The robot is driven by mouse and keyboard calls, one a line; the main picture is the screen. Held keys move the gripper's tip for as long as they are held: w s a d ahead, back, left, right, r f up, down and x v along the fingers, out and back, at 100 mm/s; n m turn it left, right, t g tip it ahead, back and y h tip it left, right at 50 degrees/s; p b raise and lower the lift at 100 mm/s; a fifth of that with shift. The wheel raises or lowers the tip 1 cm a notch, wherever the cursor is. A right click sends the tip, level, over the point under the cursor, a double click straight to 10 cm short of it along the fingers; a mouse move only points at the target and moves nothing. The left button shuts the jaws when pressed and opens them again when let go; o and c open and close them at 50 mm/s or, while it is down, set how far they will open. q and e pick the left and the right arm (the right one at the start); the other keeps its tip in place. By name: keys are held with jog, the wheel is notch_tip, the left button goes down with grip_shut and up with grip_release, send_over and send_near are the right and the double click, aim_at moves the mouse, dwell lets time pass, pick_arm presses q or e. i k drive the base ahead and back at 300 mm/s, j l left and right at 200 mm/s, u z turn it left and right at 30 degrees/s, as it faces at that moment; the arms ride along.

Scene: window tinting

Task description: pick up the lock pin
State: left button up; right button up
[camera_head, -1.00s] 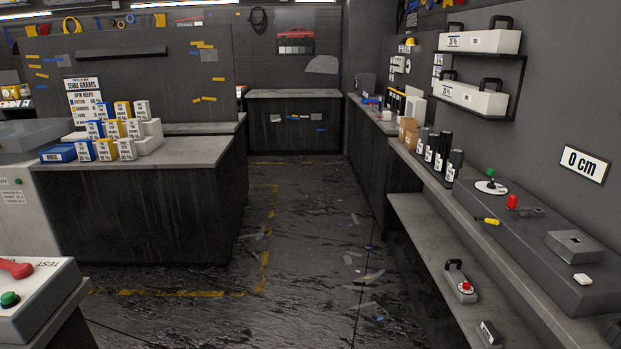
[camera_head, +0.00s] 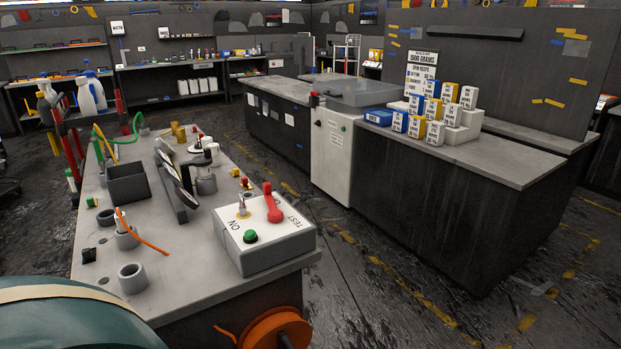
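I cannot make out a lock pin for certain. A small upright metal peg with a yellow base (camera_head: 242,207) stands on the white control box (camera_head: 264,233); I cannot tell whether it is the lock pin. The box also has a red lever (camera_head: 272,205), a green button (camera_head: 250,237) and the labels ON and TEST. It sits at the front right corner of a light grey workbench (camera_head: 190,262). Neither of my grippers is in view.
On the bench are a dark open bin (camera_head: 127,183), grey cylindrical holders (camera_head: 133,278) and an orange cord (camera_head: 140,233). An orange reel (camera_head: 274,330) hangs at its front. A counter with stacked boxes (camera_head: 447,110) stands right. The floor between is free.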

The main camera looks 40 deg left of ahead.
aim_at(242, 207)
jog(key=i+l+u, duration=0.15)
jog(key=u, duration=0.25)
jog(key=i+l+u, duration=0.2)
jog(key=u, duration=0.2)
jog(key=i+l+u, duration=0.3)
jog(key=u, duration=0.15)
